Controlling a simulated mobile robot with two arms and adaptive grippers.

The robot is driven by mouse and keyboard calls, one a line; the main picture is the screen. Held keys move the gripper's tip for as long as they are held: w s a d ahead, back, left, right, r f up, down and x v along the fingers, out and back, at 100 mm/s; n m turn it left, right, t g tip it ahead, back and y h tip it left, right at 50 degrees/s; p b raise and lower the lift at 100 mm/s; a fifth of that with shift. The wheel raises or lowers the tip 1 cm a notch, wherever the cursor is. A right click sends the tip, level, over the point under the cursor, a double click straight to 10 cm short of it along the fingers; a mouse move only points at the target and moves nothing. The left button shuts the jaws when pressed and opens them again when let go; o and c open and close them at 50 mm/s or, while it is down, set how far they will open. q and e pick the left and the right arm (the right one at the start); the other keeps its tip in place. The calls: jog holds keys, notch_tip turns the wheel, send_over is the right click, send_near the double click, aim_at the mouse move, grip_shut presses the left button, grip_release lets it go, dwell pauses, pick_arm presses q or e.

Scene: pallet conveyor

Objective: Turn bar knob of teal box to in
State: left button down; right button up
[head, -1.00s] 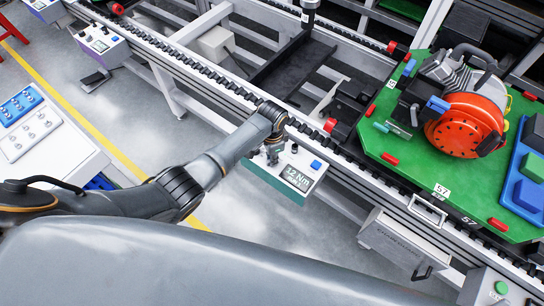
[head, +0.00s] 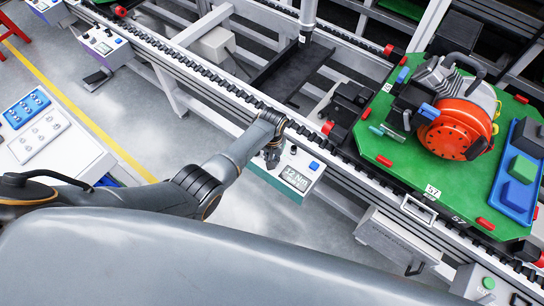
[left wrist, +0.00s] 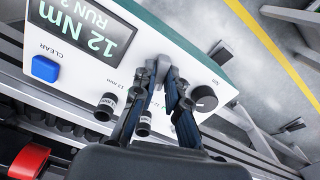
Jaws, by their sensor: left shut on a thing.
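The teal box (head: 262,173) with a white top panel is mounted at the conveyor's near side. In the left wrist view its panel (left wrist: 150,45) shows a display reading "12 Nm" and "RUN 2", a blue button (left wrist: 45,68) marked CLEAR, a round black knob (left wrist: 204,98) and small black posts. The bar knob (left wrist: 161,72) sits between my left fingertips, mostly hidden by them; its exact pointing direction is hard to tell. My left gripper (head: 272,158) is shut on it, and it also shows in the left wrist view (left wrist: 164,88). My right gripper is not in view.
A green pallet (head: 385,135) with a red-orange engine (head: 455,128) and a blue tray (head: 503,205) stands on the conveyor at right. The conveyor rail (head: 215,80) runs behind the box. A white bench (head: 75,155) with blue and white panels is at left.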

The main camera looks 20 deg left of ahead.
pick_arm(q)
jog(key=shift+s+n+p, duration=0.1)
jog(key=shift+n+p, duration=0.2)
jog(key=shift+n, duration=0.9)
jog(key=c, duration=1.4)
grip_release()
jog(key=shift+o, duration=0.2)
jog(key=shift+r, duration=0.1)
notch_tip(320, 180, up, 12)
